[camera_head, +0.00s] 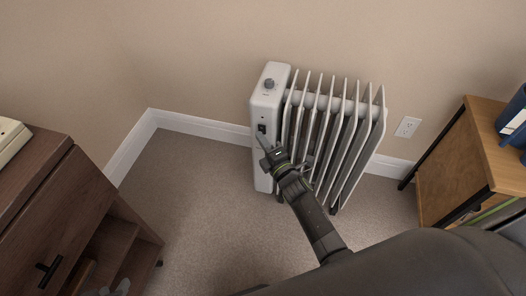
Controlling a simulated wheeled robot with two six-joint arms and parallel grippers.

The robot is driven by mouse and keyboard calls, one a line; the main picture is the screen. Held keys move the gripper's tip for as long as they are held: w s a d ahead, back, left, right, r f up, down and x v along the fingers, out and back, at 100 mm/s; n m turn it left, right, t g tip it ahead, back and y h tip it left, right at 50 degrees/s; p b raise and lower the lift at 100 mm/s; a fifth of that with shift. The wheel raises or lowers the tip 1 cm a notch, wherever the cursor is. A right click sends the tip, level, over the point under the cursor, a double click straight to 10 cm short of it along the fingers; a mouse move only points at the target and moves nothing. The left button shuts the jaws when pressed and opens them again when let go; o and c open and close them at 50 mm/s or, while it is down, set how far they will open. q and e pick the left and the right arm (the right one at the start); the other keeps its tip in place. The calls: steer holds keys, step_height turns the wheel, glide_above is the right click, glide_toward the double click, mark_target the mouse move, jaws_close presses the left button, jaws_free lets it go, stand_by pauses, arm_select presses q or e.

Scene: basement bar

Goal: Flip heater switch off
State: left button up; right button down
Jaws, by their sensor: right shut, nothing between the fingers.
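The white oil-filled heater (268,108) stands on the carpet against the wall. Its control panel is on the left end, with a grey round knob (269,83) on top. A small dark switch (262,128) sits below on the panel's front. My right gripper (263,143) is shut and empty, with its tip at the panel just below the switch. I cannot tell whether it touches the switch, or which way the switch is set. The gripper and arm hide the lower panel and part of the fins. My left gripper (115,288) barely shows at the bottom left edge.
A dark wooden cabinet (62,215) with a black handle stands at the left. A wooden side table (455,165) with blue items stands at the right. A wall outlet (407,127) is right of the heater. The carpet (205,205) left of the heater is clear.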

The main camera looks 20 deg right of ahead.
arm_select(q)
steer(key=shift+w+a+r+t, duration=0.2)
steer(key=shift+w+r+t, duration=0.2)
steer(key=shift+w, duration=0.2)
arm_select(e)
steer(key=shift+w+d+r, duration=0.1)
steer(key=shift+w+d, duration=0.25)
steer(key=shift+w, duration=0.15)
steer(key=shift+w+d+r, duration=0.15)
steer(key=shift+w+r, duration=0.05)
steer(key=shift+w, duration=0.05)
